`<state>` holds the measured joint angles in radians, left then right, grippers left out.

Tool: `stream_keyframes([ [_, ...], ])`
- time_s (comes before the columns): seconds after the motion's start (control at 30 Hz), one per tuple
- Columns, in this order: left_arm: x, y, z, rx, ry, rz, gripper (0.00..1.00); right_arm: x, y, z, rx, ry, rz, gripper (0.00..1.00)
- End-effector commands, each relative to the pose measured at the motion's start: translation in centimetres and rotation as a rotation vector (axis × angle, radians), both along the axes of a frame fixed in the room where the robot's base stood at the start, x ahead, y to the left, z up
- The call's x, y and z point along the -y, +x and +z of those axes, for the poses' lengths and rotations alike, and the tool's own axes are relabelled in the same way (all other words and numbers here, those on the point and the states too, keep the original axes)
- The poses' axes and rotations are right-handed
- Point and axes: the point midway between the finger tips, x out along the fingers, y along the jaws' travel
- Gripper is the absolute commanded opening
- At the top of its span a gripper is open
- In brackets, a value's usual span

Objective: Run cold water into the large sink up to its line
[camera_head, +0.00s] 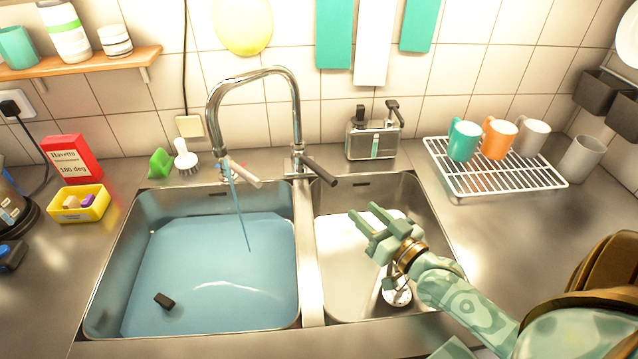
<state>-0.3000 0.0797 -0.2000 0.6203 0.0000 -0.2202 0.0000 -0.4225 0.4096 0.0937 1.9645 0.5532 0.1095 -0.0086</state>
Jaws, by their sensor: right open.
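The large sink (122,240) is the left basin, with a broad sheet of blue water (215,260) in it. A blue stream (239,215) falls into it from the arched chrome tap (252,77), whose spout points over this basin. A pale lever (241,175) and a dark lever (320,172) stick out near the tap's base. I cannot make out the fill line. My right gripper (366,213) is open and empty above the small right basin (425,222), apart from the tap and levers. My left gripper is not in view.
A small dark block (164,300) is in the large sink. A metal soap dispenser (373,138) stands behind the small basin. A white rack (490,180) with mugs is at the right. A brush (185,158) and yellow tub (80,205) are at the left.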

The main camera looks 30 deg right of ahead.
Motion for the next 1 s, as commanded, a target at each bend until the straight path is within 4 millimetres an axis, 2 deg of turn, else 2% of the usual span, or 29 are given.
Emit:
stream_keyframes([
  [0.17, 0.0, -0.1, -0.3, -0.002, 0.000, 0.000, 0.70, -0.2, 3.1, 0.3, 0.006, -0.001, 0.000, 0.41],
  [0.4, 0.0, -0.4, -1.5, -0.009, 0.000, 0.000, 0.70, -0.6, 9.4, 0.1, 0.006, 0.003, 0.000, 0.41],
  [0.6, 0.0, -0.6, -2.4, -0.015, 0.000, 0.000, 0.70, -0.8, 13.5, 0.1, 0.003, 0.003, 0.001, 0.41],
  [0.8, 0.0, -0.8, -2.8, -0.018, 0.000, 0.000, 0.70, -0.9, 15.5, 0.2, 0.002, 0.002, 0.001, 0.41],
  [1.0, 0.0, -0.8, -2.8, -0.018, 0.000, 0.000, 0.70, -1.0, 15.8, 0.3, 0.002, 0.002, 0.002, 0.41],
])
